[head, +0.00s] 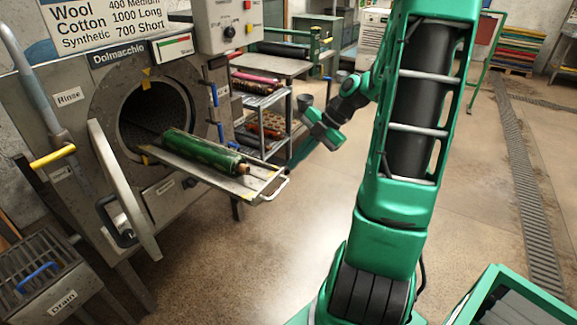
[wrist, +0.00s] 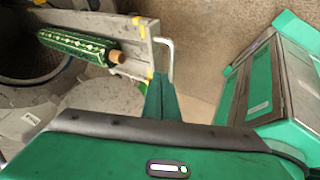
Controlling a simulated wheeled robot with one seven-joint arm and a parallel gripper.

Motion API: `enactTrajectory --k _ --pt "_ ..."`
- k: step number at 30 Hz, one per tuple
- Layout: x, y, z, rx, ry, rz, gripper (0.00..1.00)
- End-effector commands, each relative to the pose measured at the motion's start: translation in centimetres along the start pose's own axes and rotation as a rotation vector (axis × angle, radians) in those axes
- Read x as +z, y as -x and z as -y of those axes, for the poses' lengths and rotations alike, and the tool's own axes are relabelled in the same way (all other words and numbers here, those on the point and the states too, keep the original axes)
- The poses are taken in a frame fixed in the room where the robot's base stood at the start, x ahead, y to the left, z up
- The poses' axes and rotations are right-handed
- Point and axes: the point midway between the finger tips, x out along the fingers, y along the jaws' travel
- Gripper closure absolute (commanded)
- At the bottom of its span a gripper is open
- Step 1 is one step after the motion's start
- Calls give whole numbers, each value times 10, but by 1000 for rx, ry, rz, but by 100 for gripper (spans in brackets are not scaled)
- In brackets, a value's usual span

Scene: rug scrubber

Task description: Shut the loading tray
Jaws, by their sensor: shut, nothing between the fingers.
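The loading tray (head: 255,187) is a grey metal shelf sticking out of the round drum opening (head: 155,110) of the machine. A rolled green patterned rug (head: 203,152) lies on it, and it also shows in the wrist view (wrist: 80,45). A pale bar handle (wrist: 171,58) is at the tray's outer end. My gripper (head: 290,168) is shut and empty, just beyond that outer end. In the wrist view its fingertips (wrist: 160,78) are close beside the handle; I cannot tell whether they touch it.
The round drum door (head: 122,190) stands open left of the tray. A rack with rolled rugs (head: 262,120) stands behind the tray. A drain grate (head: 45,285) is at lower left, and a green-framed cart (head: 505,300) at lower right. The floor between is clear.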

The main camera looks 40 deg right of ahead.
Motion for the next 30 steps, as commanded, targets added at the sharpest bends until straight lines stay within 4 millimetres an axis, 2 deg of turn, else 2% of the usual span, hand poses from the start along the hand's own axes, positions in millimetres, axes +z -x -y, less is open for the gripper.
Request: enactTrajectory --k 9,15,30 --pt "-1 -54 1 -3 -3 -4 100" --pt "-1 -76 1 -3 -3 -2 100" --pt "-2 -85 0 -2 -2 1 100"
